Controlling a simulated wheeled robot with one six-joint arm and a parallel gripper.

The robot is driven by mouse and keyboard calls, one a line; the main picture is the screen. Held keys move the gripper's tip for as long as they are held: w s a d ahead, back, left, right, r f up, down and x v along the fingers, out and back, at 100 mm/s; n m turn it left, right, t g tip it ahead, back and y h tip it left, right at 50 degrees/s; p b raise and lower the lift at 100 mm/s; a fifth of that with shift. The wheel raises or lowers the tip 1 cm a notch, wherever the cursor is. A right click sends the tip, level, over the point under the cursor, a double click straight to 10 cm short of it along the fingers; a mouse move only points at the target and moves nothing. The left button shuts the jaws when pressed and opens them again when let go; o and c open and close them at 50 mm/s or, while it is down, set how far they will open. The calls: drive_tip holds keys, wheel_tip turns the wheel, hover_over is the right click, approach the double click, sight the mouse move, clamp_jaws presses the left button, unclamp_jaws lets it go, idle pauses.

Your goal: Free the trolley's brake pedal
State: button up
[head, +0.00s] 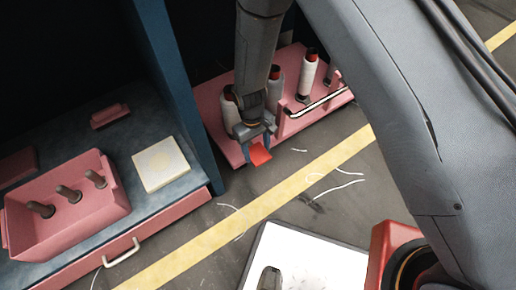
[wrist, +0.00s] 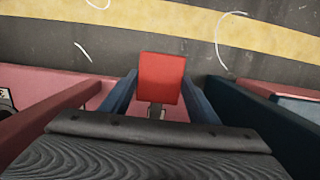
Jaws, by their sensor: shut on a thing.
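The trolley (head: 212,108) is a low pink platform on the floor, with several white spools standing on it. Its brake pedal (head: 260,155) is a red plate at the trolley's front left edge. My gripper (head: 257,150) reaches down over that edge, with its fingers on either side of the pedal. In the wrist view the red pedal (wrist: 161,78) stands between the two blue fingers (wrist: 160,100), and my gripper is shut on it. A short metal stem shows below the plate. The pedal's lower mount is hidden by my gripper.
A blue upright post (head: 172,85) stands close left of the trolley. Left of it is a blue bench with a pink peg box (head: 70,232) and a cream block (head: 160,165). Thread scraps (head: 335,188) lie on the floor by the yellow line (head: 255,210). A pale handle bar (head: 318,103) spans the trolley's right part.

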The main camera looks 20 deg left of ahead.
sight(254, 149)
drive_tip(key=shift+w+a+r, duration=0.25)
drive_tip(key=shift+w+a, duration=0.1)
drive_tip(key=shift+a, duration=0.15)
drive_tip(key=o, duration=1.3)
drive_tip(key=shift+c, duration=0.2)
drive_tip(key=shift+o, duration=1.2)
drive_tip(key=shift+s, duration=0.1)
drive_tip(key=shift+d+f, duration=0.1)
drive_tip(key=shift+d, duration=0.05)
drive_tip(key=shift+d, duration=0.1)
drive_tip(key=r+p, duration=0.1)
drive_tip(key=r, duration=0.1)
drive_tip(key=r+p, duration=0.1)
drive_tip(key=r, duration=0.2)
drive_tip(key=a+r, duration=0.1)
drive_tip(key=r, duration=0.1)
drive_tip(key=shift+w+r+p, duration=0.25)
drive_tip(key=shift+r+p, duration=0.15)
